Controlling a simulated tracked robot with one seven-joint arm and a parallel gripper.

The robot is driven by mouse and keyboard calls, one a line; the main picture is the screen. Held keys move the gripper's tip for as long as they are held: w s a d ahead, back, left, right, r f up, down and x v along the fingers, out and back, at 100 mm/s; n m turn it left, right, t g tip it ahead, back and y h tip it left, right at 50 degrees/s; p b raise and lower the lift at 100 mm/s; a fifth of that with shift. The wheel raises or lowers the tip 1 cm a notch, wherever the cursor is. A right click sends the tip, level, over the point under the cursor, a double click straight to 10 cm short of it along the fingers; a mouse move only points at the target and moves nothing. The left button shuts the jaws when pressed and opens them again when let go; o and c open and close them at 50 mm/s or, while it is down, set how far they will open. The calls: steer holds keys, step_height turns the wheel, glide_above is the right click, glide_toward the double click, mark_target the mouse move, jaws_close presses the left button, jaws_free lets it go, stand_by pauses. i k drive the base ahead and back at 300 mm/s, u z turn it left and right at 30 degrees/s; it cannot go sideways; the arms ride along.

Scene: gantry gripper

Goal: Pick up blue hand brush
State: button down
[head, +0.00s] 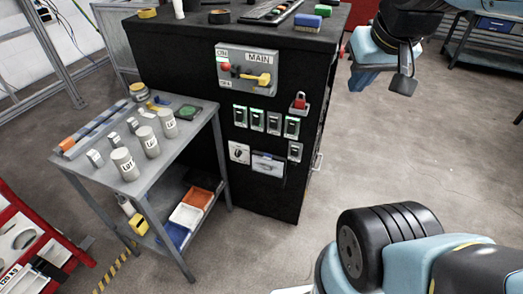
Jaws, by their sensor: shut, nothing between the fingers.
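The blue hand brush (307,22) appears as a small blue block with a paler edge, lying on top of the black cabinet near its front right edge. My gripper (403,82) hangs at the upper right, to the right of the cabinet and clear of the brush. Its fingers are dark, seen at an angle, shut and empty.
The black cabinet (225,170) has a switch panel (247,68) on its front. Its top holds a green item (323,10), a black tray and tape rolls. A grey table (190,150) with several white jars stands left. Open floor (410,150) lies right.

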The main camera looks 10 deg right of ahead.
mark_target(312, 24)
steer(key=k, duration=0.5)
steer(key=u, duration=0.6)
steer(key=i, duration=1.1)
steer(key=z, duration=0.4)
